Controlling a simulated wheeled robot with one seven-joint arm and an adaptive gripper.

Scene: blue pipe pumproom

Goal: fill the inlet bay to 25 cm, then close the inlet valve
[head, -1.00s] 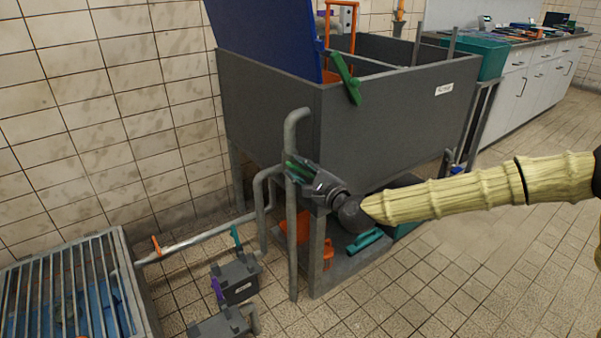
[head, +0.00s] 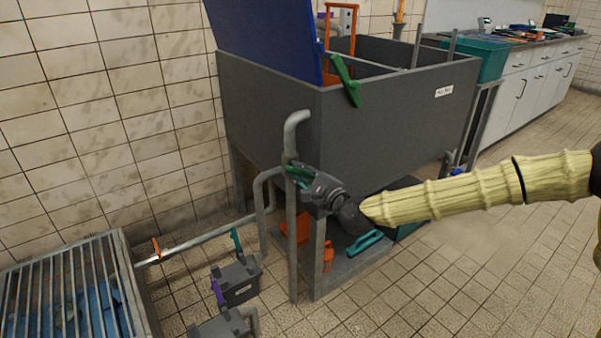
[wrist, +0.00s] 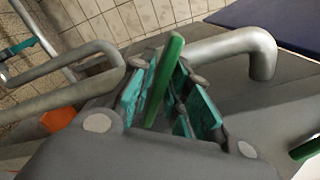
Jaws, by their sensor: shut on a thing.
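The grey tank (head: 400,115) stands on legs in the head view, with a small label I cannot read. Its inside floor and any water level are hidden. A grey pipe (head: 292,235) rises at its near left corner and bends over at the top. My gripper (head: 293,171) is at this pipe, below the bend. In the wrist view its teal pads are shut on a green lever (wrist: 166,72), which stands up between them. The valve body under the lever is hidden. A second green lever (head: 346,82) hangs at the tank's front rim, apart from my gripper.
A blue panel (head: 262,40) stands tilted at the tank's left. A barred grating (head: 70,280), a low pipe (head: 195,240) and dark boxes (head: 238,280) are at lower left. Orange and teal items lie under the tank. The floor at lower right is clear.

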